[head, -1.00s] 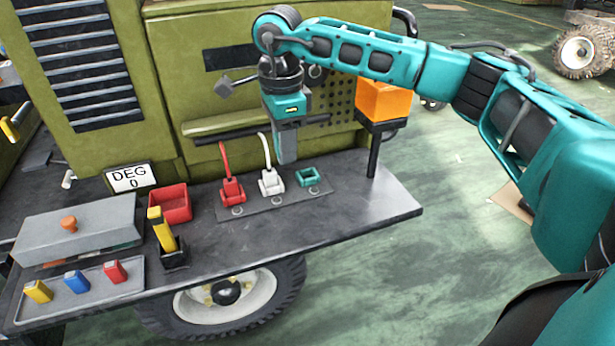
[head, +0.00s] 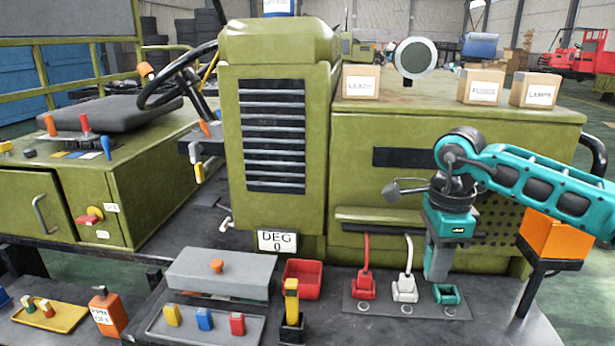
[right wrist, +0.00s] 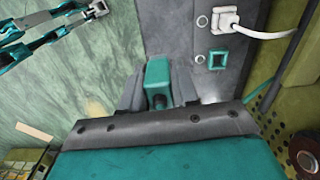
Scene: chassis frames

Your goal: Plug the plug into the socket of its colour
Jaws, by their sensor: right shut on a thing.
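My right gripper (head: 436,276) points down just behind and left of the teal socket (head: 446,294) in the head view. In the right wrist view it (right wrist: 158,88) is shut on a teal plug (right wrist: 157,72). The teal socket (right wrist: 218,59), a square ring with an empty opening, lies apart from the plug, to its right. The red socket (head: 364,290) and the white socket (head: 404,290) each hold a plug of their colour with a lead. The plug is hardly visible in the head view.
The sockets sit on a grey plate (head: 384,308) on the dark bench. A red bin (head: 303,280) and a yellow-handled tool in a black holder (head: 291,322) stand left. An orange box (head: 553,240) stands right. The green machine body (head: 365,190) rises behind the sockets.

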